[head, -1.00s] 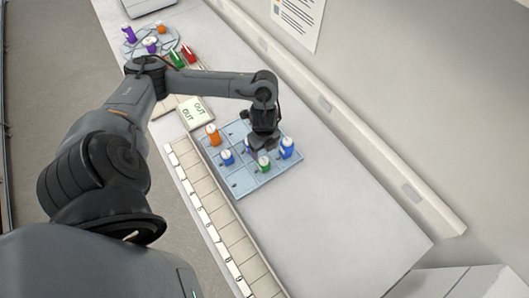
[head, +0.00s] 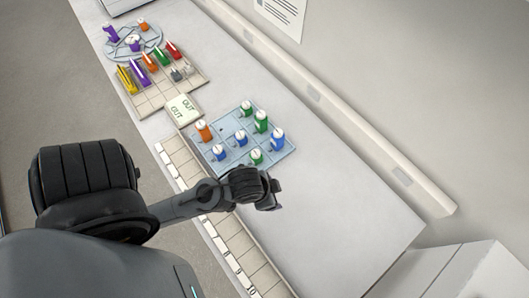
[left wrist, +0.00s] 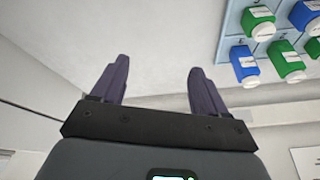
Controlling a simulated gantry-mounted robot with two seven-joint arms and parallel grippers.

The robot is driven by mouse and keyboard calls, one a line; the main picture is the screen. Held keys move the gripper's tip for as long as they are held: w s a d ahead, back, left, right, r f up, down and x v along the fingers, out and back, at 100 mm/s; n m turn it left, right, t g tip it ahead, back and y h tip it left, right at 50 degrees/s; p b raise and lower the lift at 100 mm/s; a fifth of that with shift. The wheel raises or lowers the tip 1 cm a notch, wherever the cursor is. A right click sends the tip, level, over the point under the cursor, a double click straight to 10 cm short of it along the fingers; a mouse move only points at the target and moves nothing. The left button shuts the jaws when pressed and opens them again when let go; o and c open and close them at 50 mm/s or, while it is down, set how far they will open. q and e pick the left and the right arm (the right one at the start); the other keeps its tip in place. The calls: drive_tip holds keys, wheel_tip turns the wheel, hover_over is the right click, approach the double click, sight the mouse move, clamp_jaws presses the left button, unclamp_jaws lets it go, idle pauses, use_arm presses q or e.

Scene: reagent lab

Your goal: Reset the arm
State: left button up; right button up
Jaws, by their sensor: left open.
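My right gripper is in neither view.
The blue tray (head: 228,126) holds an orange bottle (head: 203,131) and several blue and green ones. An OUT sign (head: 183,108), a rack of coloured items (head: 150,98) and a round holder (head: 121,50) stand farther back. The right bench surface is clear.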

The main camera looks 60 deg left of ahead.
use_arm(q)
drive_tip(key=shift+s+a+f+n+g, duration=0.15)
drive_tip(key=shift+s+a+n, duration=0.1)
drive_tip(key=shift+s, duration=0.25)
drive_tip(key=shift+s+a+r+n+g, duration=0.15)
drive_tip(key=shift+s+n, duration=0.1)
drive_tip(key=shift+s, duration=0.2)
wheel_tip(320, 180, up, 9)
drive_tip(key=p, duration=0.9)
drive_tip(key=shift+r, duration=0.1)
